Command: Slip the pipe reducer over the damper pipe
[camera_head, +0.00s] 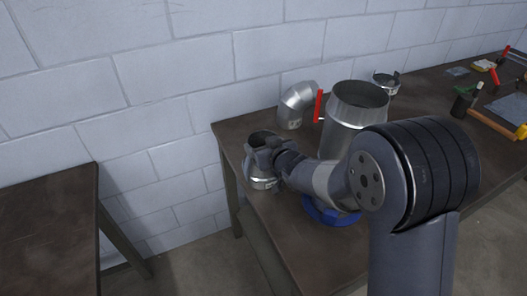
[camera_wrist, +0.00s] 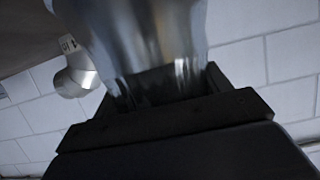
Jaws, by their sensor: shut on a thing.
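The pipe reducer (camera_head: 262,183), a silvery metal piece, is gripped at the near left end of the workbench. My gripper (camera_head: 264,150) is shut on it, and dark jaws cover part of it. In the wrist view the reducer (camera_wrist: 150,35) fills the top middle, with my gripper (camera_wrist: 170,95) below it. The damper pipe (camera_head: 343,132), a wide metal cylinder with an open top and a red handle (camera_head: 319,106), stands upright to the right of the reducer, apart from it. My arm hides its lower part.
A blue ring (camera_head: 330,213) shows low beside my arm. A metal elbow (camera_head: 296,106) stands behind, also in the wrist view (camera_wrist: 76,76). A small metal collar (camera_head: 386,83) and several tools lie farther right on the workbench (camera_head: 430,88). Another table (camera_head: 45,220) is at left, across a gap.

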